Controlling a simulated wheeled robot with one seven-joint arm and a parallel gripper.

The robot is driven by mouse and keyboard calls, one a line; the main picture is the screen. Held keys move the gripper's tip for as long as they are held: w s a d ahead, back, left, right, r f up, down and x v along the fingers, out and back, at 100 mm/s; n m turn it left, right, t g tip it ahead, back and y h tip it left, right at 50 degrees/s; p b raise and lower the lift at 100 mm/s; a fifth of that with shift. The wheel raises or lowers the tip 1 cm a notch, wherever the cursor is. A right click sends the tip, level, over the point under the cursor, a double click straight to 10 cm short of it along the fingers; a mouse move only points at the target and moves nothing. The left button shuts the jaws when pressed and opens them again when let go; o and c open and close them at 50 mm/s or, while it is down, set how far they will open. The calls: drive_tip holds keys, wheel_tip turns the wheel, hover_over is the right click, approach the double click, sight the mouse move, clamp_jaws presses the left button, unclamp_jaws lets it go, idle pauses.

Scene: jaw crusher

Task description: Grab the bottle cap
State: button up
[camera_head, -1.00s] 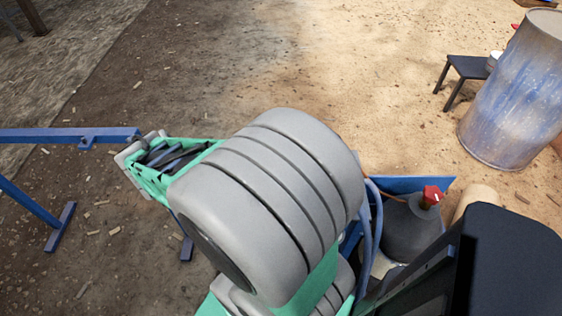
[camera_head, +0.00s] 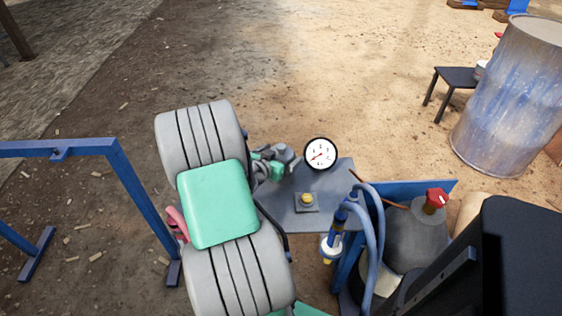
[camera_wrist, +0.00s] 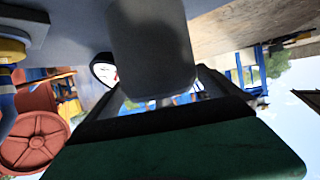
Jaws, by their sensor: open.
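A red cap (camera_head: 436,199) sits on top of a dark grey bottle (camera_head: 415,232) at the right in the head view. My gripper (camera_head: 284,158) is small and partly hidden behind my arm in the head view, beside the white gauge and well to the left of the cap. It is open, with nothing seen in it. A blurred dark grey block close to the lens fills the middle of the wrist view. I cannot make out the cap there.
A white gauge (camera_head: 320,154) stands beside a grey panel with a yellow button (camera_head: 306,199). Blue hoses (camera_head: 372,240) rise between the panel and the bottle. A blue frame (camera_head: 130,185) stands left. A barrel (camera_head: 510,95) and black stool (camera_head: 457,77) are at the upper right.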

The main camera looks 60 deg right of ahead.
drive_tip(key=c, duration=1.5)
